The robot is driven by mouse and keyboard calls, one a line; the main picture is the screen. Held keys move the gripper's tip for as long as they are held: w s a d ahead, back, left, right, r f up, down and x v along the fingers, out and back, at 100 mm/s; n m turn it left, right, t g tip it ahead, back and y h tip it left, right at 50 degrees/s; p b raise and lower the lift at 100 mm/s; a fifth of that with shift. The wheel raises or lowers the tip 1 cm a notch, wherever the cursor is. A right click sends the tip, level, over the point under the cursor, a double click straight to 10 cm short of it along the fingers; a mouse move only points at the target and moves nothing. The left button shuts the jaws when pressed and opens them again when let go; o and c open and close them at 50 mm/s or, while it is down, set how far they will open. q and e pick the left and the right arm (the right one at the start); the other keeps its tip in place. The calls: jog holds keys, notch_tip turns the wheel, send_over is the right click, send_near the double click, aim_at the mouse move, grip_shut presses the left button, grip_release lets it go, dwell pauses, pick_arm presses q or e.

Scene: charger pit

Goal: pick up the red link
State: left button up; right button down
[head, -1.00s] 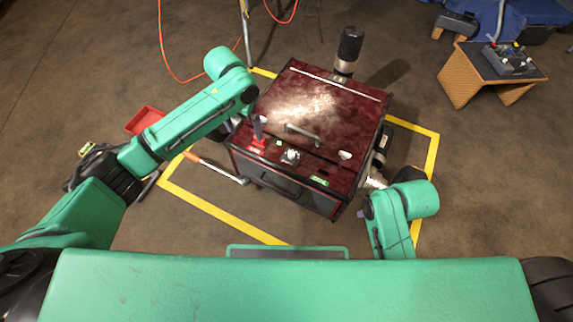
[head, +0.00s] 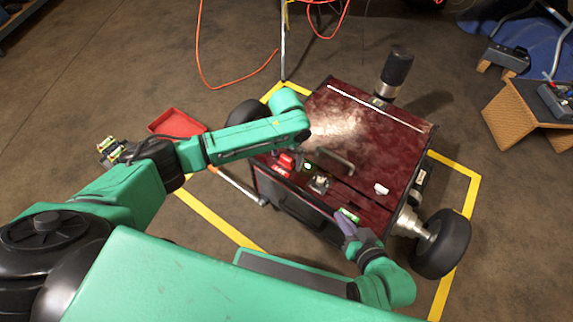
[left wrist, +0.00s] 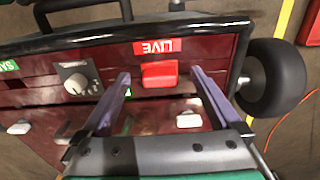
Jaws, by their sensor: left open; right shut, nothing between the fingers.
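The red link (head: 287,160) is a small red block on top of the dark red box (head: 385,120), beside the red LIVE label. In the left wrist view the red link (left wrist: 160,74) lies between the fingertips of my left gripper (left wrist: 161,86), which is open. A gap shows on each side of it, and I cannot tell the height of the fingers above it. In the head view my left forearm hides most of that gripper. My right gripper (head: 346,226) is shut and empty, by the box's front edge near the green SAFE label (head: 347,215).
A knob (left wrist: 76,82) and a white block (head: 381,189) sit on the box top near a handle (head: 335,162). A black cylinder (head: 396,68) stands at the back. A red tray (head: 178,124) lies on the floor at left. Wheels flank the box.

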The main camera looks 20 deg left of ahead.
pick_arm(q)
jog(key=shift+f, duration=0.5)
jog(key=c, duration=1.5)
pick_arm(e)
jog(key=shift+a+t+y, duration=0.3)
jog(key=shift+a+t, duration=0.1)
pick_arm(q)
jog(key=shift+o, duration=0.2)
pick_arm(e)
jog(key=shift+s, duration=0.1)
